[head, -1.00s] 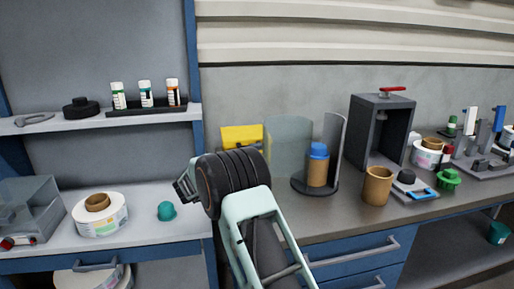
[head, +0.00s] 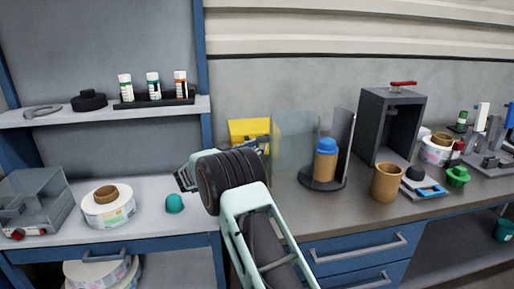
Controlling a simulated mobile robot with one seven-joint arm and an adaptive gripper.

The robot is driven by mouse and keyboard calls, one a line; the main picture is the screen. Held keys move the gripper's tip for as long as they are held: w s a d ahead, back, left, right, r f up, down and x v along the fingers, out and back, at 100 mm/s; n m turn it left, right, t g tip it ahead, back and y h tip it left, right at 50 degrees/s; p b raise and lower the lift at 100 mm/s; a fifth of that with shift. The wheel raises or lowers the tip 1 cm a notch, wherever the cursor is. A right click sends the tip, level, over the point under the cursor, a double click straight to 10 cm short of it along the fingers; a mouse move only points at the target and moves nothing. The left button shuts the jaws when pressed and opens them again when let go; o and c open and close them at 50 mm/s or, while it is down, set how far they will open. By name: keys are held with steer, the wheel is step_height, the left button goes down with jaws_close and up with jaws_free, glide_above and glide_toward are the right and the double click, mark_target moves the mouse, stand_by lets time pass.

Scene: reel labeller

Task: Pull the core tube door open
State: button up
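A tan core tube with a blue cap (head: 325,165) stands upright on a round dark base (head: 322,184) on the right-hand bench. A clear, faintly green panel (head: 294,140) stands at its left, and a curved shell (head: 345,134) wraps its right and back. Between them the tube is in plain view. The clear panel looks like the door; I cannot make out a handle. My arm rises from the bottom centre, left of this holder. My gripper is largely hidden behind my dark wrist-like joint; its fingers are not clear, and no contact with the panel shows.
A yellow box (head: 248,130) stands behind my arm, left of the clear panel. A tan cup (head: 387,182) and a dark press frame (head: 391,125) stand right of the holder. A label reel (head: 108,214) and a teal knob (head: 174,204) sit on the left bench.

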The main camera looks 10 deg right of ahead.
steer(key=shift+d+r, duration=0.1)
steer(key=shift+d, duration=0.15)
steer(key=v, duration=1.2)
